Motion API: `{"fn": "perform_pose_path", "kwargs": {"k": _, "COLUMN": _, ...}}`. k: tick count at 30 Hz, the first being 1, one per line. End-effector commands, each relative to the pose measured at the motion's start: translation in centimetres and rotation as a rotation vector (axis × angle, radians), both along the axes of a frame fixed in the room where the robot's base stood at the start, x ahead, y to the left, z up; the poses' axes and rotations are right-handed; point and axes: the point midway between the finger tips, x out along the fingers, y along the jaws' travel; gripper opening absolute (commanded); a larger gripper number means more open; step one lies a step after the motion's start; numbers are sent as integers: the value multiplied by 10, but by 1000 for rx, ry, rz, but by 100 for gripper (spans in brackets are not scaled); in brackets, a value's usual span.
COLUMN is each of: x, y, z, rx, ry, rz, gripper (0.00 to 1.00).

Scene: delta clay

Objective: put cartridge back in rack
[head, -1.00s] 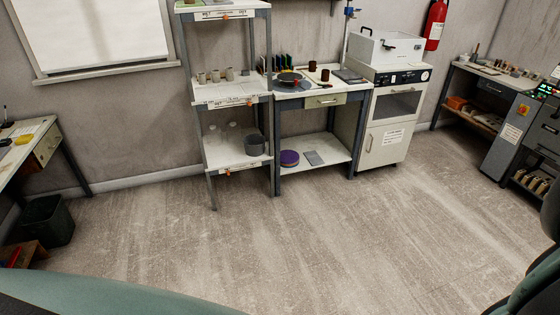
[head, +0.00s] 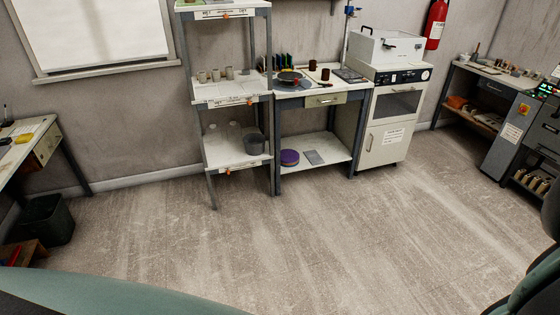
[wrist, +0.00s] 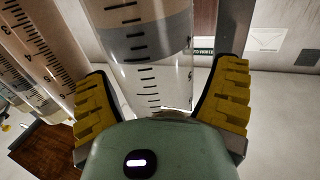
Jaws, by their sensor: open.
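In the wrist view, my gripper (wrist: 160,104) is open, with its ribbed yellow pads on either side of a clear graduated cartridge (wrist: 150,65). The cartridge has black marks and a grey band of filling, and gaps show between it and both pads. Its upper end runs out of the frame. More graduated cartridges (wrist: 38,45) stand close by on the left, holding pale brownish filling. I cannot make out the rack for certain. Neither my gripper nor the cartridges can be made out in the head view.
A dark brown wooden surface (wrist: 45,150) lies at lower left of the wrist view. The head view shows a shelf unit (head: 235,92), a white oven cabinet (head: 388,125), a dark bin (head: 45,220) and a side bench (head: 28,150). The middle floor (head: 270,240) is clear.

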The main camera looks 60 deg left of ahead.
Motion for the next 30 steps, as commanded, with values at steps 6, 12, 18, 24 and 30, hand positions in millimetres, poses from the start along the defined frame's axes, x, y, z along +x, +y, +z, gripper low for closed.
{"fn": "perform_pose_path", "kwargs": {"k": 6, "x": -11, "y": 8, "z": -2, "rx": 2, "ry": 2, "rz": 2, "gripper": 86}}
{"fn": "perform_pose_path", "kwargs": {"k": 12, "x": -36, "y": 26, "z": -1, "rx": 3, "ry": 1, "rz": 3, "gripper": 86}}
{"fn": "perform_pose_path", "kwargs": {"k": 18, "x": -64, "y": 46, "z": 0, "rx": 1, "ry": 0, "rz": 4, "gripper": 86}}
{"fn": "perform_pose_path", "kwargs": {"k": 24, "x": -86, "y": 62, "z": -2, "rx": 3, "ry": 4, "rz": 7, "gripper": 86}}
{"fn": "perform_pose_path", "kwargs": {"k": 30, "x": -97, "y": 68, "z": 1, "rx": -1, "ry": -2, "rz": 4, "gripper": 86}}
